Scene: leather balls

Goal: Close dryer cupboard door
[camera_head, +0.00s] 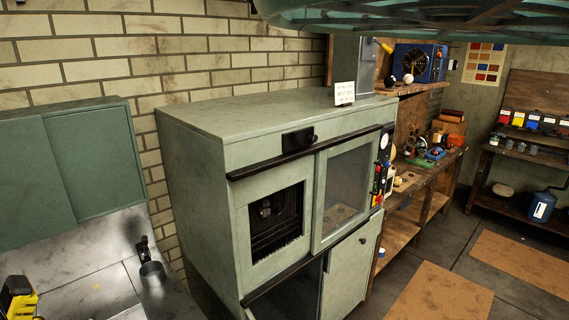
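The dryer cupboard (185,150) is a large grey-green cabinet in the middle of the head view. A door panel with a dark glass window (347,190) covers the right part of its upper front. To its left the front shows an opening (275,220) with a dark wire rack inside. Dark rails run above and below these parts. Below, a dark open space (290,298) sits beside a plain closed-looking panel (350,268). I cannot tell for certain which panel is the dryer door. My gripper is not in view.
A metal counter (75,275) and green wall cupboards (95,160) stand at left, with a yellow and black object (17,297) on the near edge. A cluttered wooden workbench (425,175) is at right. Floor with brown mats (440,295) is free at front right.

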